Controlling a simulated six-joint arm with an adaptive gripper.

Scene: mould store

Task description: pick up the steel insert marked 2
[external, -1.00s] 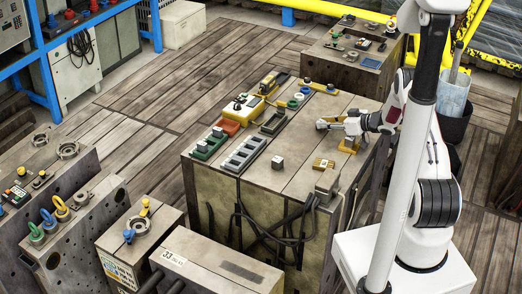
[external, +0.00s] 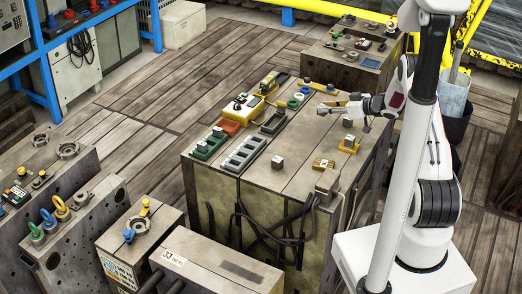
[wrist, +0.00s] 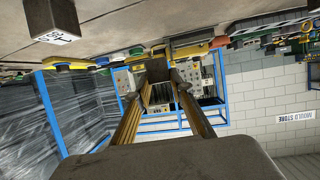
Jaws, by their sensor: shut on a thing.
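My gripper (external: 326,108) is above the far right part of the large block's top. In the wrist view its two fingers (wrist: 162,84) are closed on a small dark grey steel insert (wrist: 158,69). The number on the held insert cannot be read. Another steel insert (external: 349,139) sits on a yellow holder at the right of the block top, below my gripper in the picture. A further steel insert (external: 277,161) stands near the front of the top.
The large block (external: 307,179) carries a grey slotted tray (external: 243,153), a green tray (external: 208,146), a yellow device (external: 243,107) and a small yellow slotted piece (external: 323,164). Bare room lies around the middle of its top.

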